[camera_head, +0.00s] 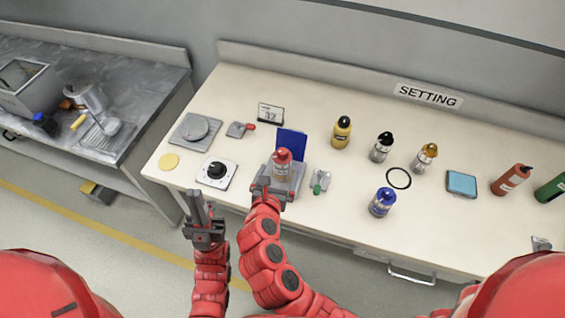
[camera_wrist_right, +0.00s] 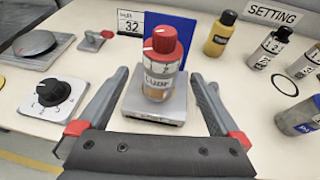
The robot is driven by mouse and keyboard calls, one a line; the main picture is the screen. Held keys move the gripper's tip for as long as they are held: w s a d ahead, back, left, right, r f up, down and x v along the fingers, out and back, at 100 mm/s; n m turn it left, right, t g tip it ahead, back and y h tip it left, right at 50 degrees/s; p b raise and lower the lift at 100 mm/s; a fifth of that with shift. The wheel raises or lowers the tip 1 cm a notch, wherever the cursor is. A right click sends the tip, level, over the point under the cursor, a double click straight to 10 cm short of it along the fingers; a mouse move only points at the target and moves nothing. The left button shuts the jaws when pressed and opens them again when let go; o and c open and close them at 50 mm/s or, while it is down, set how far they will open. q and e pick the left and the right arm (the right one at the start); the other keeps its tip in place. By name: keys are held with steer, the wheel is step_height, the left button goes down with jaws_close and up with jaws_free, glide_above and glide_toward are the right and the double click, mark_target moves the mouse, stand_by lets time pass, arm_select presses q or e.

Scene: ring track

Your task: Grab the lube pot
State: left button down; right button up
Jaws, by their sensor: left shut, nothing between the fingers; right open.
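The lube pot (camera_head: 282,161) is a small clear bottle with a red cap, standing upright on a grey scale plate. In the right wrist view the pot (camera_wrist_right: 160,72) shows a label with partly readable letters and amber contents low down. My right gripper (camera_wrist_right: 158,80) is open, with one finger to each side of the pot and gaps between; it also shows in the head view (camera_head: 275,183) at the near side of the scale (camera_wrist_right: 152,115). My left gripper (camera_head: 198,208) is shut and empty, off the table's front edge.
A blue panel (camera_head: 291,143) stands behind the scale. A dial box (camera_head: 216,172) is to its left and a green-handled tool (camera_head: 321,182) to its right. Yellow (camera_head: 341,133), black-capped (camera_head: 382,147), orange-capped (camera_head: 426,156) and blue-capped (camera_head: 383,202) bottles stand further right.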

mark_target(281, 169)
steer(key=shift+w+d+f, duration=0.1)
steer(key=shift+w+f, duration=0.1)
steer(key=shift+w, duration=0.4)
steer(key=x, duration=0.2)
steer(key=p+x, duration=0.1)
steer(key=x, duration=0.1)
steer(key=shift+d+f, duration=0.2)
steer(key=shift+f, duration=0.05)
steer(key=shift+w+f+p, duration=0.3)
steer(key=shift+w, duration=0.2)
steer(key=c, duration=1.6)
